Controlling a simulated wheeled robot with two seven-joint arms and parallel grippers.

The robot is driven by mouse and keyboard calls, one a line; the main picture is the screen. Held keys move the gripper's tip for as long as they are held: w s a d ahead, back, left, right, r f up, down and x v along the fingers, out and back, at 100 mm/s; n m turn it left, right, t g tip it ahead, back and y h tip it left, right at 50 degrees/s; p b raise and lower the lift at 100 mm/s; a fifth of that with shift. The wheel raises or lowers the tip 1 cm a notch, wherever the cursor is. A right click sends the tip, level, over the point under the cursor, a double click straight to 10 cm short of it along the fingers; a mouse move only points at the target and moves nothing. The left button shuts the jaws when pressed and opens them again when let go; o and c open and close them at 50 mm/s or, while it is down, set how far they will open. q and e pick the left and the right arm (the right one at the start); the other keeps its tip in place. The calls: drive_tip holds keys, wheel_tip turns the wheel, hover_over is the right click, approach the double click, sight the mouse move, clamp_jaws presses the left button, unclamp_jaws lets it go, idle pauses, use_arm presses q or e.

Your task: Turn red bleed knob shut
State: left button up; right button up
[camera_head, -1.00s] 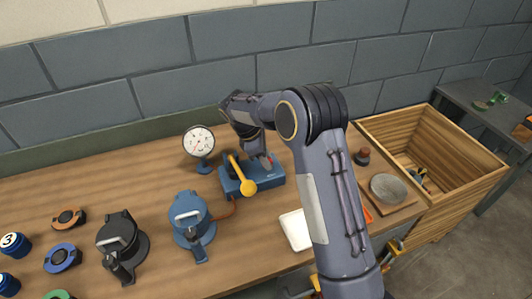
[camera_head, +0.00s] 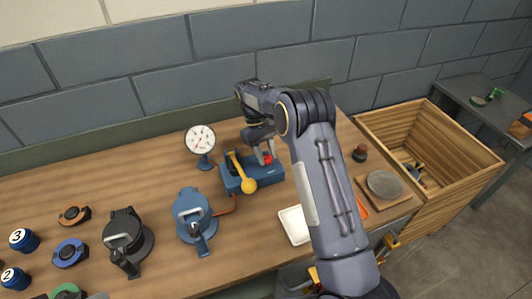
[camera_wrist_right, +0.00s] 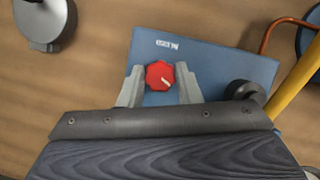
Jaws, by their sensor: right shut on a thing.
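The red bleed knob (camera_wrist_right: 160,75) sits on top of a blue pump block (camera_head: 238,180). Its white mark points to the lower right in the right wrist view. The knob also shows in the head view (camera_head: 267,160), partly covered by my gripper. My left gripper is not in view.
A yellow lever (camera_head: 244,174) rises beside the knob. A pressure gauge (camera_head: 200,140) stands behind the block. A blue casing (camera_head: 192,217) and a dark casing (camera_head: 124,240) stand left. A white tray (camera_head: 295,225) lies in front. A wooden crate (camera_head: 442,122) is at right.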

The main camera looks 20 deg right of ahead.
drive_tip(key=m+y, duration=0.1)
drive_tip(key=m, duration=0.2)
drive_tip(key=m+y, duration=0.1)
drive_tip(key=m, duration=0.2)
drive_tip(key=shift+d+y, duration=0.15)
drive_tip(key=shift+y, duration=0.15)
drive_tip(key=m, duration=0.3)
drive_tip(key=m+t+y, duration=0.1)
drive_tip(key=m, duration=0.2)
drive_tip(key=shift+d+y+b, duration=0.1)
drive_tip(key=shift+y+b, duration=0.2)
drive_tip(key=shift+t, duration=0.3)
drive_tip(key=o, duration=1)
drive_tip(key=shift+c, duration=0.2)
drive_tip(key=shift+r, duration=0.15)
drive_tip(key=b+v, duration=0.1)
drive_tip(key=v, duration=0.6)
drive_tip(key=shift+r, duration=0.25)
drive_tip(key=shift+d, duration=0.15)
